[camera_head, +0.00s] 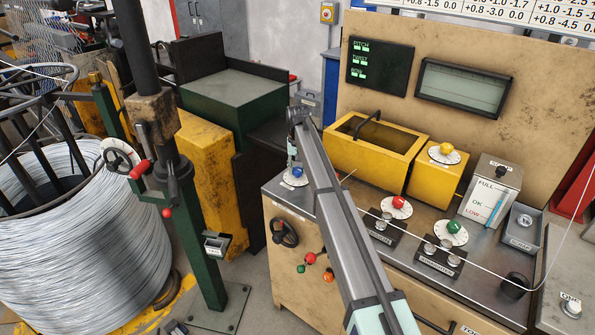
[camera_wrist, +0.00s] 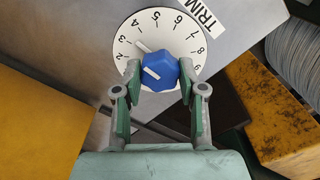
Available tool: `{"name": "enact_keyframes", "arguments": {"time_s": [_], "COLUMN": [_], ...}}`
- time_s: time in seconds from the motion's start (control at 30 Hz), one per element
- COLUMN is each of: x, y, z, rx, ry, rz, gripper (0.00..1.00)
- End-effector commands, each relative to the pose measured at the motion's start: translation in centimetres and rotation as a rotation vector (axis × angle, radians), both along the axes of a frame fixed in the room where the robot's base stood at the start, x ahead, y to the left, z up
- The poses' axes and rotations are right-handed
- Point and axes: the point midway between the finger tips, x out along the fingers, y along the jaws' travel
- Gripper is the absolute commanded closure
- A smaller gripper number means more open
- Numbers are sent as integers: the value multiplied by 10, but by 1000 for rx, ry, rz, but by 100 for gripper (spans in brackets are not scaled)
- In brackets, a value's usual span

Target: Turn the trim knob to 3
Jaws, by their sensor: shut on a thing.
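The trim knob is a blue knob (camera_wrist: 160,70) on a white numbered dial (camera_wrist: 130,62), beside a TRIM label (camera_wrist: 205,12) in the wrist view. My gripper's (camera_wrist: 158,76) two fingers close on the blue knob from both sides. A white pointer (camera_wrist: 142,46) on the dial, like the white line on the knob's top, slants to the upper left, close to the 3 on the side toward the 4. The exact reading is hard to tell. In the head view the blue knob (camera_head: 296,173) shows at the panel's left end, beside my arm.
Red (camera_head: 398,202), green (camera_head: 454,226) and yellow (camera_head: 446,149) knobs sit to the right. A handwheel (camera_head: 284,232) is on the cabinet's front. A large wire spool (camera_head: 80,245) stands at left.

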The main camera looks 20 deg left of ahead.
Motion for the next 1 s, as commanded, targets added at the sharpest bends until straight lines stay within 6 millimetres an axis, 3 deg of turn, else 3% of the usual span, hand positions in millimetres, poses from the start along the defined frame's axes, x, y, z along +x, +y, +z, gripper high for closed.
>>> {"name": "enact_keyframes", "arguments": {"time_s": [0.33, 0.9, 0.93, 1.0], "x": [-1, -1, -1, -1], "y": [-1, -1, -1, -1], "z": [-2, -2, -2, -2], "rx": [-2, -2, -2, -1], "ry": [2, 3, 3, 3], "rz": [164, 196, 196, 196], "gripper": [94, 94, 53, 34]}}
